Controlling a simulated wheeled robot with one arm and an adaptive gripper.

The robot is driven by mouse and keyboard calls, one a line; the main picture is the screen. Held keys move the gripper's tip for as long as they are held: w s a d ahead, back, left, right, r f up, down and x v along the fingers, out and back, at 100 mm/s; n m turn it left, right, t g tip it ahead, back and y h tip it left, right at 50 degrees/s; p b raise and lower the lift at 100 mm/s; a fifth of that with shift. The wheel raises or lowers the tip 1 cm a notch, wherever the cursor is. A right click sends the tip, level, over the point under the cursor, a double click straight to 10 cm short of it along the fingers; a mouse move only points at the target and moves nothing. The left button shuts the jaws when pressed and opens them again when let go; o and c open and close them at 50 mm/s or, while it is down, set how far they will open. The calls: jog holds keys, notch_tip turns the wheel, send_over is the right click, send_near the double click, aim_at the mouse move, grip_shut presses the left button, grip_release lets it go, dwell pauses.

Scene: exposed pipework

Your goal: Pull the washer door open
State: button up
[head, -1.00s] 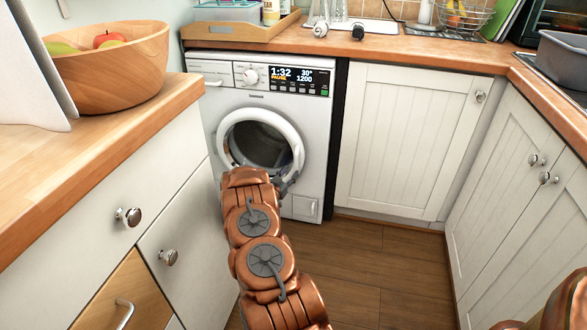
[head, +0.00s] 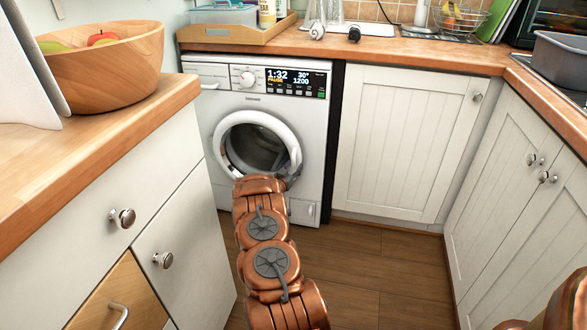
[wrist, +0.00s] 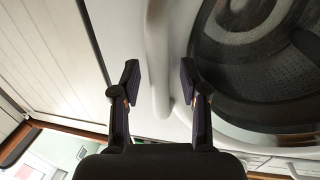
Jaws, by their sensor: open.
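The washer (head: 305,150) stands under the worktop. Its round white door (head: 222,128) has a dark glass window (head: 252,150) and looks shut in the head view. My copper arm reaches to the door's lower right, where it hides part of the rim and most of my gripper. In the wrist view my gripper (wrist: 159,70) is open, with one dark finger on each side of a raised white bar (wrist: 157,45) at the door's edge. Whether the fingers touch it I cannot tell. The dark window (wrist: 270,75) fills the right of that view.
A white cupboard (head: 405,150) is right of the washer, with more cupboards (head: 505,190) at the far right. A white drawer unit (head: 75,235) with a wooden bowl (head: 100,65) on top stands close at left. Wooden floor (head: 375,270) is free between them.

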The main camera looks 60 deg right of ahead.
jog(key=shift+c, duration=0.4)
grip_shut()
